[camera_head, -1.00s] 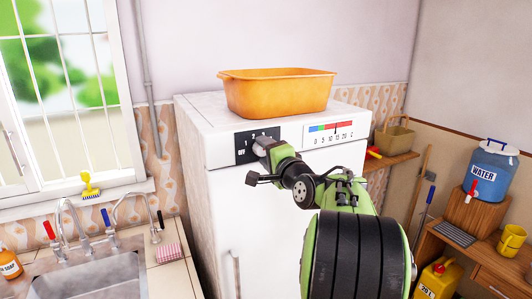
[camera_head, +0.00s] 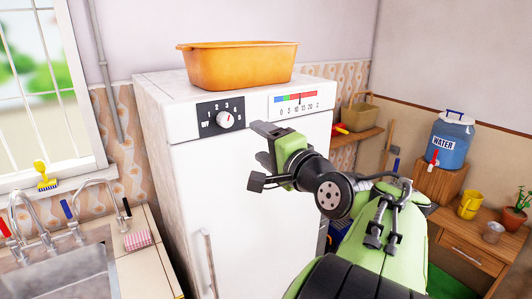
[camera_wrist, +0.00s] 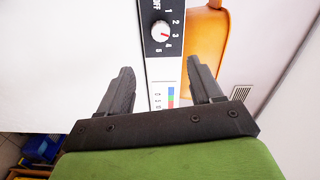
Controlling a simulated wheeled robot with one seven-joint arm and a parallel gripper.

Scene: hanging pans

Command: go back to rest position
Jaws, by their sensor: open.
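My gripper (camera_head: 266,144) is open and empty in front of the white fridge (camera_head: 190,190), below and to the right of its dial. Its two dark fingers (camera_wrist: 155,88) are spread apart in the wrist view, with nothing between them but the fridge panel behind. The white dial (camera_head: 225,120) with a red mark sits on a black panel numbered up to 5; it also shows in the wrist view (camera_wrist: 160,30), apart from the fingers. My green arm reaches in from the lower right in the head view.
An orange tub (camera_head: 240,66) stands on the fridge. A sink (camera_head: 60,275) with taps is at the left. A blue water jug (camera_head: 451,140) on a wooden block, a yellow mug (camera_head: 470,205) and a potted plant (camera_head: 515,212) are at the right. A basket (camera_head: 357,115) sits on a shelf.

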